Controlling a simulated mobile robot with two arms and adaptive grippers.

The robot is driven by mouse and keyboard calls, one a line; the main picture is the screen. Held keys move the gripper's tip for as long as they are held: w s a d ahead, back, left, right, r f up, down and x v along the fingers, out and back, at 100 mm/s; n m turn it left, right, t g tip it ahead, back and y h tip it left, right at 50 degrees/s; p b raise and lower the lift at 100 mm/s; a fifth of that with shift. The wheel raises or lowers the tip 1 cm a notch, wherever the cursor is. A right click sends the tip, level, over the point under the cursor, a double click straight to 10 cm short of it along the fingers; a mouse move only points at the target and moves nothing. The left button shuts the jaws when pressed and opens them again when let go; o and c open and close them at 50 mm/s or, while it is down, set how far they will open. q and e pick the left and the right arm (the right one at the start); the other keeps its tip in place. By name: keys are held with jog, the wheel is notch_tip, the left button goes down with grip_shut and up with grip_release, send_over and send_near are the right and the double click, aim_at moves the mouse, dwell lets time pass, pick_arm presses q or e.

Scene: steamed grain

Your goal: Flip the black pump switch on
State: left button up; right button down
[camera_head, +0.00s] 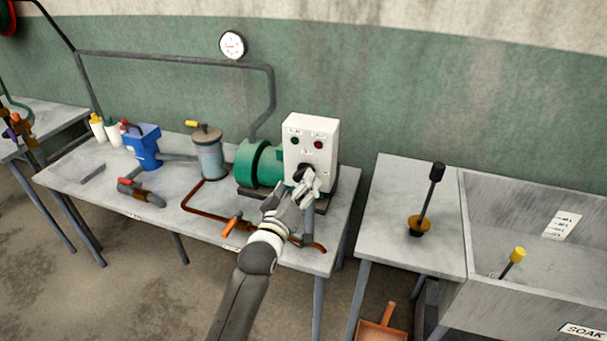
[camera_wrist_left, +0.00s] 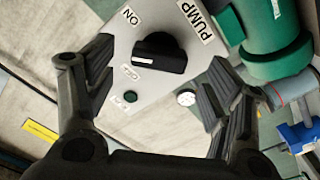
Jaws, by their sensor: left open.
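The black pump switch (camera_head: 303,173) is a rotary knob low on the front of a white control box (camera_head: 325,140). In the left wrist view the black knob (camera_wrist_left: 163,48) faces me under a PUMP label, with an ON label on one side and an OFF label on the other. Its white mark lies near the OFF label. My left gripper (camera_head: 306,187) is in front of the box. In the left wrist view its open fingers (camera_wrist_left: 160,72) stand on both sides of the knob, with visible gaps. My right gripper is not in view.
The box stands beside a green pump motor (camera_head: 248,162) on a grey table (camera_head: 90,175). A grey canister (camera_head: 209,158), a blue unit (camera_head: 143,150) and copper pipe (camera_head: 195,208) share it. A second table (camera_head: 390,215) holds a black-tipped lever (camera_head: 428,195) to the right.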

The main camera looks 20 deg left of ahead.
pick_arm(q)
jog(key=shift+w+p, duration=0.3)
jog(key=shift+w, duration=2)
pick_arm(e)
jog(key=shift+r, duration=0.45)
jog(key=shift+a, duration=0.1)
pick_arm(q)
jog(key=shift+c, duration=0.9)
jog(key=c, duration=0.9)
jog(key=shift+o, duration=0.2)
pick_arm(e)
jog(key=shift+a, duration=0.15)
